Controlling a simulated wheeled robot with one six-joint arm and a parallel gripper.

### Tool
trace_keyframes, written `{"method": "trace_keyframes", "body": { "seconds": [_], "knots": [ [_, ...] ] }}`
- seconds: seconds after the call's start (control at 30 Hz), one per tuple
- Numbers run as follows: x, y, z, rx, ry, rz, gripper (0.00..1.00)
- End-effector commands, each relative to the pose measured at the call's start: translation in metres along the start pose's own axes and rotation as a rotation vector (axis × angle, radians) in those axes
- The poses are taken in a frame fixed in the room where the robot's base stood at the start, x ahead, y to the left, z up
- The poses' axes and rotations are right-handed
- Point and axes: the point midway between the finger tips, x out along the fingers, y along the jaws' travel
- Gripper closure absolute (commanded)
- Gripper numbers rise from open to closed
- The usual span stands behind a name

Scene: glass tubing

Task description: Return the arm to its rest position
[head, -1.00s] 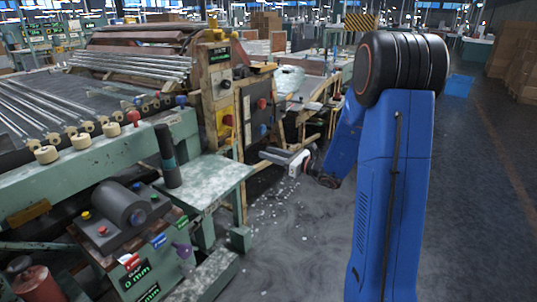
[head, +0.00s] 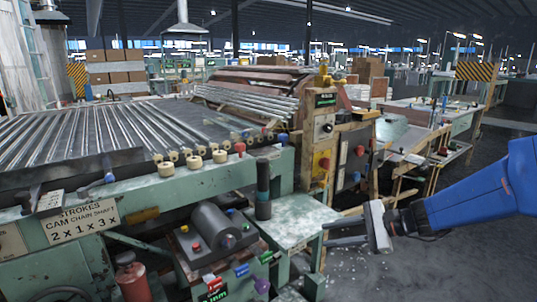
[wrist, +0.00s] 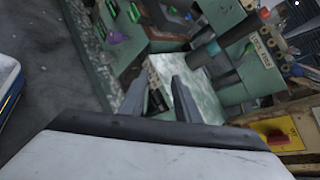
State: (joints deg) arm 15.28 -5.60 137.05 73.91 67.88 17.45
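My gripper (head: 332,233) is in the head view at the right of the middle, beside the small green side table of the machine. The fingers overlap the table's legs in the head view; I cannot tell the exact gap.
A long green machine (head: 150,180) with glass tubes (head: 90,130) fills the left and middle. Its worn side table (head: 290,222) is close to my gripper. Grey floor (head: 440,265) with shards is free at lower right.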

Motion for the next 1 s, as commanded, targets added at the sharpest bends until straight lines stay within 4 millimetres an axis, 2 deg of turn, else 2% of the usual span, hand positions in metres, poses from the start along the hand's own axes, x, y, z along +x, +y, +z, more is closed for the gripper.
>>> {"method": "trace_keyframes", "body": {
  "seconds": [0.03,0.2,0.5,0.8,1.0],
  "knots": [
    [-0.002,0.015,0.011,-0.068,0.022,0.045,0.7],
    [-0.013,0.066,0.031,-0.29,0.106,0.202,0.7],
    [-0.051,0.14,0.043,-0.692,0.269,0.459,0.7],
    [-0.107,0.185,0.036,-1.092,0.453,0.694,0.7],
    [-0.144,0.197,0.031,-1.312,0.57,0.824,0.7]
  ]
}}
